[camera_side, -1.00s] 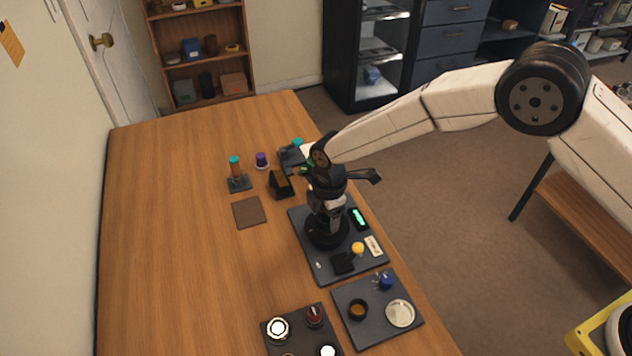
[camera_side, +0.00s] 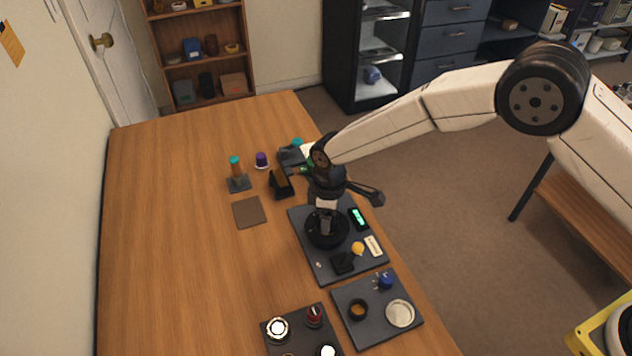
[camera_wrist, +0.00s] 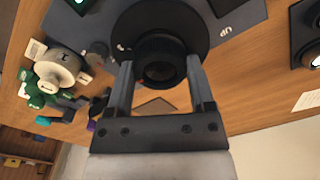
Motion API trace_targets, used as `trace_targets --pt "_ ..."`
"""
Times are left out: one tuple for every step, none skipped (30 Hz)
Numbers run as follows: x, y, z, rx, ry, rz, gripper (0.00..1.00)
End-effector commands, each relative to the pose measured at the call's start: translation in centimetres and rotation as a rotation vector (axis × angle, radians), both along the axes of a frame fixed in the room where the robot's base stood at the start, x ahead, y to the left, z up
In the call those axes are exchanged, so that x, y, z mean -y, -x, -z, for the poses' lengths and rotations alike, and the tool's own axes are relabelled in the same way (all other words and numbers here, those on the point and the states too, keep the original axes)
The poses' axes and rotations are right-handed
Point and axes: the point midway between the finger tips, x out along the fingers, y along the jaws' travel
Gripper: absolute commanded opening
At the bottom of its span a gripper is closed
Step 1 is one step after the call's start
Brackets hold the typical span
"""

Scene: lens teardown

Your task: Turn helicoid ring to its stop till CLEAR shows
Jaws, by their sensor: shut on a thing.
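The helicoid ring (camera_wrist: 160,62) is a dark round part in the middle of a wide black disc, on the dark mat (camera_side: 304,248). My gripper (camera_wrist: 160,68) has one finger on each side of the ring and is shut on it. In the side view my gripper (camera_side: 326,228) points down over the black assembly (camera_side: 313,237), and the fingers partly hide the ring. A small display (camera_side: 359,218) on the mat glows green; its text is too small to read.
A yellow knob (camera_side: 358,248), a black block (camera_side: 342,263) and a pale label (camera_side: 374,246) lie near the ring. A second tray (camera_side: 378,325) with parts is in front. A holder (camera_side: 239,184) and a purple piece (camera_side: 261,160) stand behind. The table's left side is clear.

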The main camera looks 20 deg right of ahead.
Motion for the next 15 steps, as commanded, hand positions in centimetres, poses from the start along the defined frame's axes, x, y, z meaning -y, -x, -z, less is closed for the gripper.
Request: trace_targets --pt "0.00 0.00 0.00 0.000 0.000 0.043 0.10" --pt "0.00 0.00 0.00 0.000 0.000 0.072 0.10" --pt "0.00 0.00 0.00 0.000 0.000 0.110 0.10" --pt "-0.01 0.01 0.00 0.000 0.000 0.138 0.10" --pt "-0.01 0.01 0.00 0.000 0.000 0.167 0.10" --pt "-0.01 0.01 0.00 0.000 0.000 0.205 0.10" --pt "-0.01 0.01 0.00 0.000 0.000 0.233 0.10" --pt "-0.01 0.01 0.00 0.000 0.000 0.262 0.10" --pt "-0.01 0.02 0.00 0.000 0.000 0.300 0.10" --pt "-0.01 0.02 0.00 0.000 0.000 0.328 0.10" --pt "-0.01 0.02 0.00 0.000 0.000 0.356 0.10" --pt "-0.01 0.02 0.01 0.000 0.000 0.395 0.10" --pt "-0.01 0.02 0.01 0.000 0.000 0.423 0.10" --pt "-0.02 0.03 0.01 0.000 0.000 0.451 0.10" --pt "-0.02 0.02 0.01 0.000 0.000 0.490 0.10"
